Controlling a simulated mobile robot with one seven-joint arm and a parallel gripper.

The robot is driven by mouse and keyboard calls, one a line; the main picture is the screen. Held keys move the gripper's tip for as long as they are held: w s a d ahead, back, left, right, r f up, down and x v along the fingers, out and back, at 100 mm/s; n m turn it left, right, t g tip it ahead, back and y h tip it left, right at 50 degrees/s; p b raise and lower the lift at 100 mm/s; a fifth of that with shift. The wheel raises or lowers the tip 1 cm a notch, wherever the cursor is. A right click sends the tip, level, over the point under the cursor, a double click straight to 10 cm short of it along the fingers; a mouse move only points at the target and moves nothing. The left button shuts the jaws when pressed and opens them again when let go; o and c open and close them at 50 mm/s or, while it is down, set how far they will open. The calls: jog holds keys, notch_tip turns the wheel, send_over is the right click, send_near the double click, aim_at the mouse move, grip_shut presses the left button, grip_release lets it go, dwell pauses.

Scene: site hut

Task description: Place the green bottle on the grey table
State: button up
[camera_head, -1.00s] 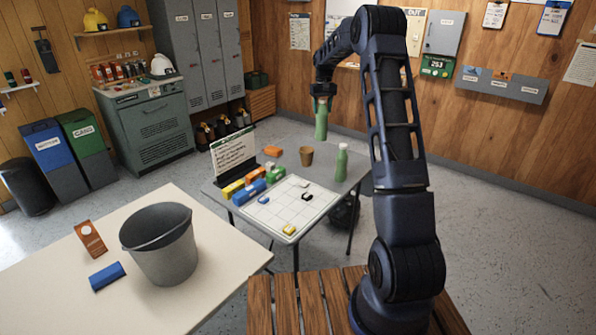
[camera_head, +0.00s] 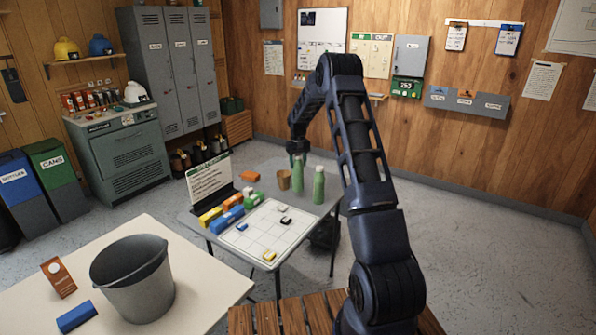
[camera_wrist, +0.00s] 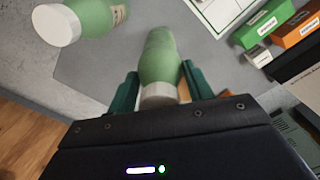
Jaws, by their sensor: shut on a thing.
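My gripper (camera_head: 298,149) points down over the far part of the grey table (camera_head: 297,203). It is shut on a green bottle (camera_head: 298,177), upright, with a pale cap. In the wrist view the held bottle (camera_wrist: 160,58) sits between the two dark green fingers, cap toward the palm. Its base is at or just above the tabletop; I cannot tell whether it touches. A second, similar green bottle (camera_head: 319,187) stands on the table just right of the held one; it also shows at the upper left of the wrist view (camera_wrist: 96,16).
A brown cup (camera_head: 284,180) stands close left of the held bottle. A gridded white board (camera_head: 262,232), coloured blocks (camera_head: 230,217) and a sign (camera_head: 209,178) take up the table's left and front. A cream table (camera_head: 205,270) with a grey bucket (camera_head: 138,290) is nearer.

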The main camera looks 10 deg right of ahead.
aim_at(298, 169)
jog(key=shift+f, duration=2.1)
jog(key=o, duration=1.2)
jog(key=shift+f, duration=0.1)
notch_tip(298, 169, up, 12)
jog(key=shift+s+r, duration=0.1)
jog(key=shift+r, duration=0.15)
jog(key=s+d+r+t, duration=0.1)
jog(key=s+r, duration=1)
jog(key=s, duration=0.3)
jog(key=s+r+t, duration=0.1)
jog(key=s+r, duration=1)
jog(key=s, duration=0.3)
jog(key=s+d+f+m+t, duration=0.1)
jog(key=s+f+t, duration=0.1)
jog(key=s, duration=2.8)
jog(key=shift+d+f+m+t, duration=0.2)
jog(key=shift+m+t, duration=0.1)
jog(key=shift+m, duration=0.1)
